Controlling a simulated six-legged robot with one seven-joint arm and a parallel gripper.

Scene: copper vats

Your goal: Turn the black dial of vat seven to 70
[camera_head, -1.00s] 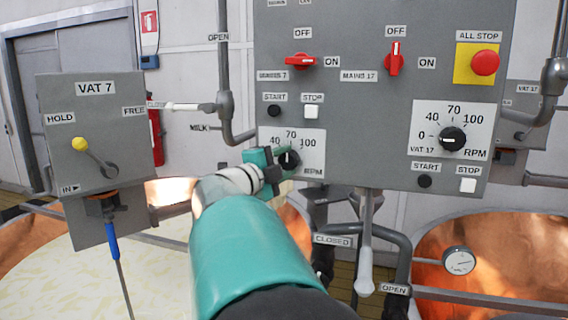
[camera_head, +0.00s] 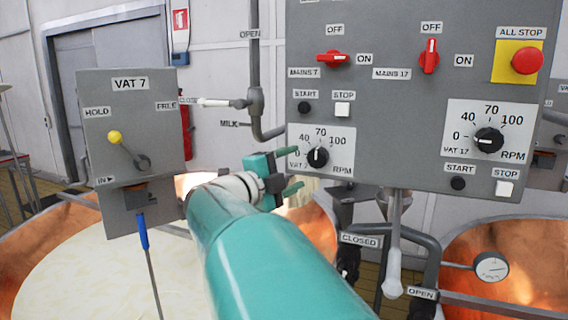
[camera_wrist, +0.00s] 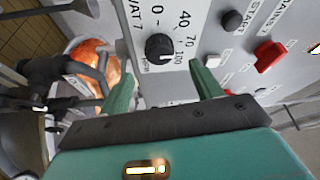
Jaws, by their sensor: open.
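The black dial of vat seven (camera_head: 318,157) sits on a white scale plate (camera_head: 345,167) low on the grey control panel. Its light pointer mark seems to face up, near 70, but is too small to read exactly. In the wrist view the same dial (camera_wrist: 159,46) shows whole, with the 70 label to its right. My gripper (camera_head: 298,170) is open and empty, just left of and in front of the dial. In the wrist view the dial lies beyond the gap between my fingertips (camera_wrist: 161,66), apart from both.
The red mains 7 switch (camera_head: 333,58) is turned toward ON; the mains 17 switch (camera_head: 429,55) is upright at OFF. A second dial, vat 17 (camera_head: 488,140), sits right. The VAT 7 lever box (camera_head: 100,140) is left. Pipes and copper vats (camera_head: 510,240) lie below.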

